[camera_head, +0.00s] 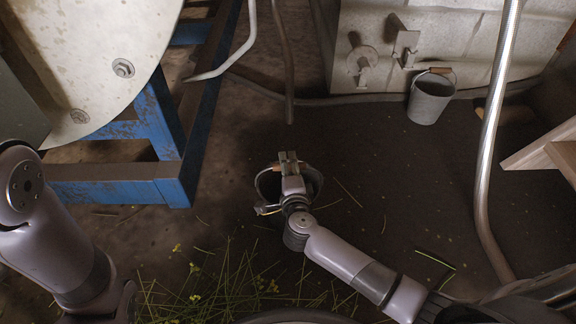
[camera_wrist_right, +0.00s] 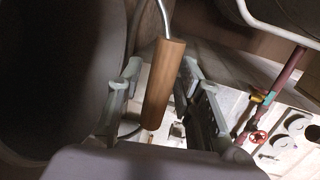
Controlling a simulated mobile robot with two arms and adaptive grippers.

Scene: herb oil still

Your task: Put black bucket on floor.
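The black bucket (camera_head: 266,186) is partly hidden below my right gripper (camera_head: 289,158) in the head view, over the dark floor. I cannot tell whether its base touches the floor. In the right wrist view its dark round body (camera_wrist_right: 55,85) fills the left side. Its wooden handle grip (camera_wrist_right: 164,85) lies between the two fingers of my right gripper (camera_wrist_right: 162,88). The fingers are apart, with a visible gap on the left side of the grip. My left arm shows at the left of the head view, but its gripper is out of view.
A grey metal bucket (camera_head: 430,99) stands by the pale tank (camera_head: 450,40) at the back. A blue frame (camera_head: 165,125) stands at left. Cut herbs (camera_head: 235,285) lie on the floor in front. A metal pipe (camera_head: 488,150) and wooden steps (camera_head: 545,152) are at right. Dark floor between is clear.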

